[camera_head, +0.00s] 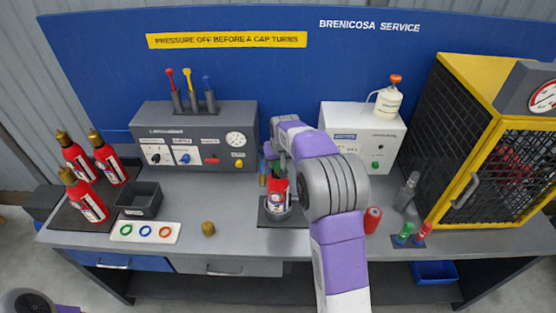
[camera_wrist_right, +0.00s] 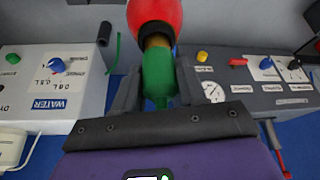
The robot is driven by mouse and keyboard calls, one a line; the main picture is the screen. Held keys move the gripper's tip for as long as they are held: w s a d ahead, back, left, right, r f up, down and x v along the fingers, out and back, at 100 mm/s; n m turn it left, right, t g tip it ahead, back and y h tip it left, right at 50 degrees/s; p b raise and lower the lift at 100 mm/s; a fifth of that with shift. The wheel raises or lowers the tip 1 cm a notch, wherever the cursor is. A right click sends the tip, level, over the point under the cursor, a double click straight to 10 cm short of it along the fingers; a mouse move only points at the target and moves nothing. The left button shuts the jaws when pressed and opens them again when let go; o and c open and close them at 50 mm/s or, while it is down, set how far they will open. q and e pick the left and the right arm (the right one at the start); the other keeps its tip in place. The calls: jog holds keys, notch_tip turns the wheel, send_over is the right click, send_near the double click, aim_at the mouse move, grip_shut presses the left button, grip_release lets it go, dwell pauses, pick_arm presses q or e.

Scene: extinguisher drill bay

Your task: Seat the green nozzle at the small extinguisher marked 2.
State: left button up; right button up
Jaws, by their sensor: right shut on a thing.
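My right gripper (camera_wrist_right: 157,95) is shut on the green nozzle (camera_wrist_right: 158,72). The nozzle is in line with the brass neck of a red extinguisher (camera_wrist_right: 156,14) and appears to meet it; whether it is fully seated I cannot tell. In the head view this small red extinguisher (camera_head: 278,199) stands upright in a dark holder (camera_head: 290,220) at the middle of the bench. My right wrist hides part of its top, and I cannot read a number on it. Of my left arm only a part shows at the lower left corner; its gripper is out of view.
Several red extinguishers (camera_head: 85,196) stand on a dark mat at left, near a black bin (camera_head: 139,200) and a tray of coloured rings (camera_head: 146,233). A brass cap (camera_head: 208,228) lies on the bench. A red cylinder (camera_head: 372,219) and a yellow cage (camera_head: 490,140) are at right.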

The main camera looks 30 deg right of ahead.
jog(key=o, duration=1.2)
jog(key=d+v, duration=0.1)
jog(key=v, duration=0.6)
jog(key=shift+a+r, duration=0.3)
jog(key=shift+a, duration=0.2)
